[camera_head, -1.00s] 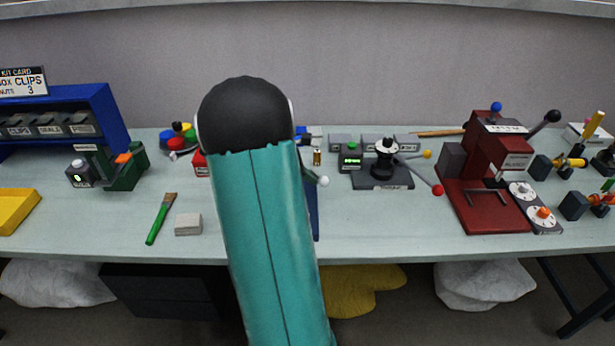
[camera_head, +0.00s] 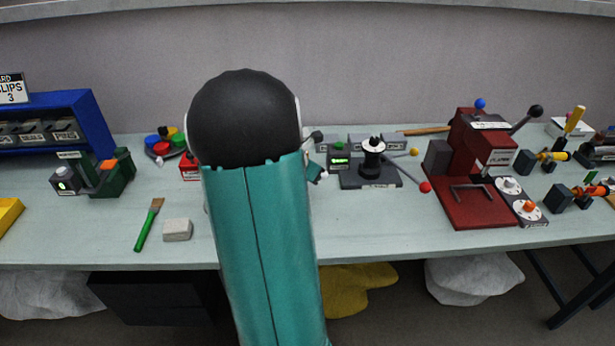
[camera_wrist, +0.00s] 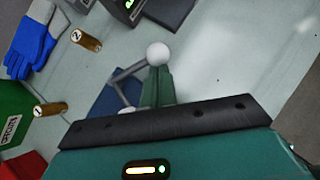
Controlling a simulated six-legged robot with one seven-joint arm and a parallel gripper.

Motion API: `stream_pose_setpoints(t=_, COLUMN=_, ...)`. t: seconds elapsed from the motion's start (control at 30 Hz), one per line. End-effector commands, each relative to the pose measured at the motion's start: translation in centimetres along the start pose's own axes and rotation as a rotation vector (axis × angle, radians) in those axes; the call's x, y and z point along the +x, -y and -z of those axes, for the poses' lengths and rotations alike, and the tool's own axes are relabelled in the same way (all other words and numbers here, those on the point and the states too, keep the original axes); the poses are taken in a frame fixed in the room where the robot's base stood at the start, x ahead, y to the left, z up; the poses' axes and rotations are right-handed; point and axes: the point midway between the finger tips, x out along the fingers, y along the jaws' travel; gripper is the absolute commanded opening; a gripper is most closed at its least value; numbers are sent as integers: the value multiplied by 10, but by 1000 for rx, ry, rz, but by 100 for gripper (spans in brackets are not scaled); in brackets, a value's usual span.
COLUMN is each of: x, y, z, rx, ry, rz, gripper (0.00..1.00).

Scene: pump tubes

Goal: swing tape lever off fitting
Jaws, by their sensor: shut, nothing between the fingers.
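In the wrist view, a thin grey lever with a white ball knob (camera_wrist: 157,53) rises from a blue base (camera_wrist: 118,98), which is partly covered by my gripper. My gripper (camera_wrist: 157,75) shows two green fingers close together, shut and empty. The knob is at the fingertips; I cannot tell whether they touch. In the head view, my fingertips (camera_head: 315,171) show just right of my teal arm, which hides the blue base and most of the lever. I cannot make out the tape or the fitting.
A black spool stand (camera_head: 371,162) and a red press (camera_head: 480,170) stand to the right. A brush (camera_head: 149,225) and a grey block (camera_head: 177,230) lie left of my arm.

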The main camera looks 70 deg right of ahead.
Motion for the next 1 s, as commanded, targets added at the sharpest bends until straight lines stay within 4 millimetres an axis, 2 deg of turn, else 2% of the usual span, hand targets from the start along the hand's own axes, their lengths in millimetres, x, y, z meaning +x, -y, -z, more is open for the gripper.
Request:
stream_pose_setpoints(t=0.37, x=8, y=2, z=-9, rx=-27, ry=0, rz=-22, gripper=0)
stream_pose_setpoints(t=1.0, x=8, y=3, z=-11, rx=-24, ry=1, rz=-19, gripper=0)
